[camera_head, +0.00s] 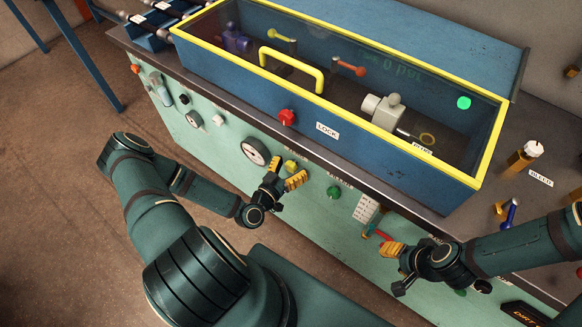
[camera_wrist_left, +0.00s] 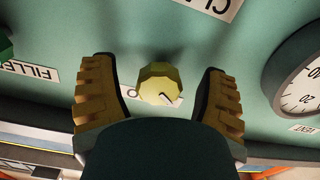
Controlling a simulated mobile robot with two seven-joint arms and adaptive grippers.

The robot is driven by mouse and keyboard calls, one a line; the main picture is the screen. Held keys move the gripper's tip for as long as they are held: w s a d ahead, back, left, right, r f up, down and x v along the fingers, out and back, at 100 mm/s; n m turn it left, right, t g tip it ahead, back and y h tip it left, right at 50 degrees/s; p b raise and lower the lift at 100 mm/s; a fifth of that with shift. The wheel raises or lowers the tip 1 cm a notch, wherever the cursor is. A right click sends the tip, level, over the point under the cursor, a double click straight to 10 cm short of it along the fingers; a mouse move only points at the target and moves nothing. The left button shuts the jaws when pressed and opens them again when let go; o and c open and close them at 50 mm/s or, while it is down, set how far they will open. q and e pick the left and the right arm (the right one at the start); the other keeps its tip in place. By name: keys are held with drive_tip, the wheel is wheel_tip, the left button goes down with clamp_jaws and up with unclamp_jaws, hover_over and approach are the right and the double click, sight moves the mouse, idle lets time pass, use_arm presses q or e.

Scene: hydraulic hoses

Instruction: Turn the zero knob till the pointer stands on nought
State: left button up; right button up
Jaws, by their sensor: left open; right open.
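A small yellow faceted knob (camera_head: 291,165) sits on the pale green front panel. It also shows in the left wrist view (camera_wrist_left: 160,82), with a partly hidden label below it. My left gripper (camera_head: 286,173) is open, its yellow fingers on either side of the knob with gaps between. I cannot tell how deep the fingers reach. The round white dial gauge (camera_head: 255,150) is left of the knob in the head view, and cut off at the right edge of the wrist view (camera_wrist_left: 304,88). Its pointer's reading cannot be made out. My right gripper (camera_head: 392,248) is open and empty near the panel.
A blue case (camera_head: 330,128) with a yellow-edged clear lid stands on the bench above. A red knob (camera_head: 287,117) is on its front. A red-handled part (camera_head: 383,235) is by the right gripper.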

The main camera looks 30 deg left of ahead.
use_arm(q)
drive_tip(key=c, duration=1.2)
drive_tip(key=shift+m+p, duration=0.3)
drive_tip(key=shift+m, duration=0.5)
drive_tip(key=o, duration=1.2)
